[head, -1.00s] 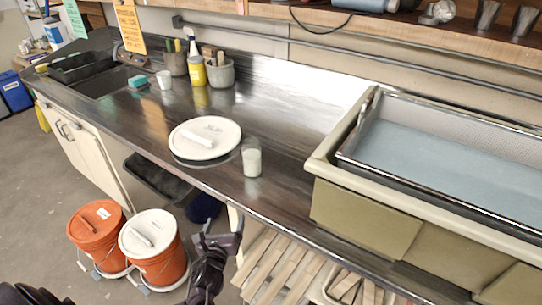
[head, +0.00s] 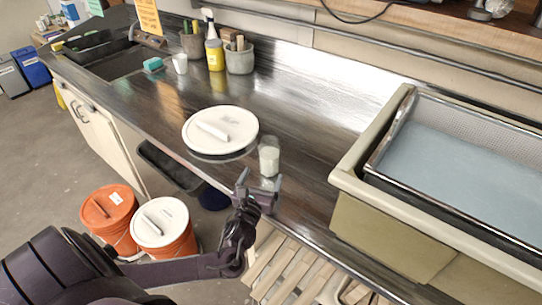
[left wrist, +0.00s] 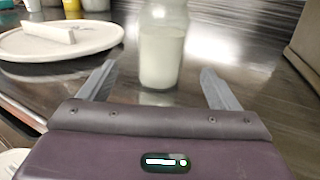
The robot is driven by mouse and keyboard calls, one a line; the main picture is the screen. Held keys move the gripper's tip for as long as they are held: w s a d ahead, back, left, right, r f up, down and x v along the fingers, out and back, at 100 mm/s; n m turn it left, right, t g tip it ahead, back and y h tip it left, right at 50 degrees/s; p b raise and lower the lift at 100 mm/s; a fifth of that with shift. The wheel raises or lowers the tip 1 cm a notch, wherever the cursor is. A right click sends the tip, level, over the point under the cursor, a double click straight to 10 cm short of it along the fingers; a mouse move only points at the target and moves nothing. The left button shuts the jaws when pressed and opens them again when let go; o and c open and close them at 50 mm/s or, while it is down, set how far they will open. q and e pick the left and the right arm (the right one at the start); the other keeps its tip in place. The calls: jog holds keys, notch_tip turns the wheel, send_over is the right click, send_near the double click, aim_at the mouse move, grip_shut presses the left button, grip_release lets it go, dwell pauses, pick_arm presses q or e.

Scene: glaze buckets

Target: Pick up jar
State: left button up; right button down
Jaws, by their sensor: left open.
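The jar (head: 269,158) is clear with a pale, milky content and stands upright on the dark metal counter near its front edge. In the left wrist view the jar (left wrist: 162,55) stands ahead, in line with the space between the two fingers. My left gripper (head: 258,180) is open and empty, just in front of the jar on the near side. Its fingers also show in the left wrist view (left wrist: 160,88). Whether the fingertips reach beside the jar is hard to tell. My right gripper is not in view.
A white round lid (head: 220,128) with a bar handle lies left of the jar. A large sink tray (head: 345,180) with a mesh screen stands to the right. Orange buckets (head: 168,240) stand on the floor below. A yellow bottle (head: 214,55) and pots are at the back.

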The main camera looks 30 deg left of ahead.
aim_at(270, 158)
pick_arm(q)
jog(key=shift+x, duration=1)
jog(key=shift+w+r, duration=0.1)
jog(key=shift+w, duration=0.2)
jog(key=x, duration=0.6)
jog(key=shift+p, duration=0.3)
jog(key=shift+c, duration=0.6)
jog(key=c, duration=1.2)
jog(key=shift+c, duration=0.3)
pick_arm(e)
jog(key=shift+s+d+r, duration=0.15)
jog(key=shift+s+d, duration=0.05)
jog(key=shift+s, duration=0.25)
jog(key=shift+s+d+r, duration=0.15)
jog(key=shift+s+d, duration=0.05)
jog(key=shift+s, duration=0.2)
pick_arm(q)
jog(key=shift+r, duration=0.15)
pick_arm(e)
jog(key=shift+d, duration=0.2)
